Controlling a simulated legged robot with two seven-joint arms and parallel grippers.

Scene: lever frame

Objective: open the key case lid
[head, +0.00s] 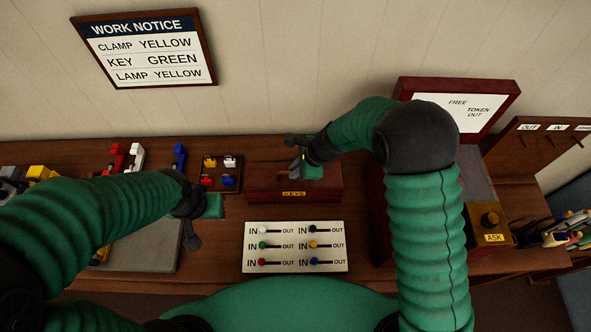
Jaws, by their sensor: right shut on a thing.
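The key case (262,190) is a dark red box with a yellow KEYS label on its front, at the back middle of the desk. Its lid (265,170) looks down, and my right arm hides part of its top. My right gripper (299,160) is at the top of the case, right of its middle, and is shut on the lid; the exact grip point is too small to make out. My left gripper (196,226) is left of the case and apart from it.
A white IN/OUT panel (295,266) with several coloured knobs lies in front of the case. A tray (221,187) with coloured pieces stands left of it. A dark red box with an open token lid (490,95) stands right. A work notice (146,48) hangs behind.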

